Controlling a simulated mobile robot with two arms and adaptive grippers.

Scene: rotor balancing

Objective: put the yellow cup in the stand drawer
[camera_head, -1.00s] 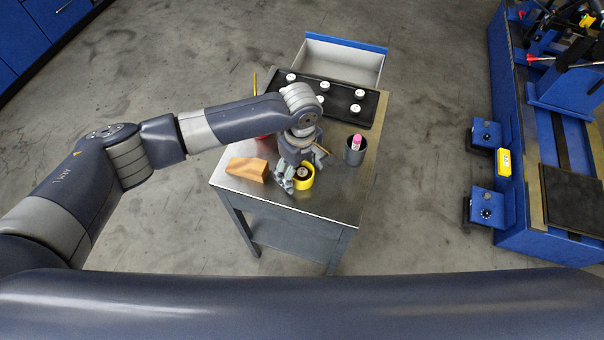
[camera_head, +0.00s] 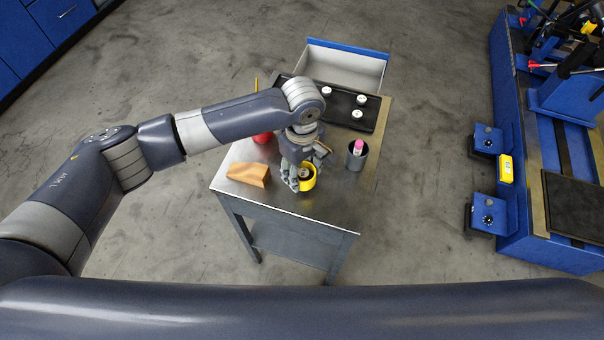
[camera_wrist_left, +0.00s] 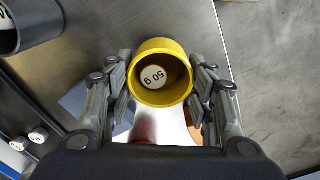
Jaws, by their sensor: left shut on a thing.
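The yellow cup (camera_head: 309,184) is near the front middle of the metal stand's top (camera_head: 325,205). In the left wrist view the cup (camera_wrist_left: 162,94) holds a round weight marked 50 g (camera_wrist_left: 154,76). My left gripper (camera_head: 300,179) is shut on the cup, with fingers on both sides of it; they also show in the left wrist view (camera_wrist_left: 162,80). I cannot tell whether the cup touches the top. The stand drawer (camera_head: 345,70) is pulled open at the far side and its visible inside looks empty. My right gripper is out of view.
A black tray (camera_head: 372,108) with white weights lies between cup and drawer. A dark grey cup (camera_head: 355,160) with a pink-topped item stands right of the gripper. An orange-brown block (camera_head: 248,174) lies left, and a red thing (camera_head: 262,138) is partly behind my arm.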

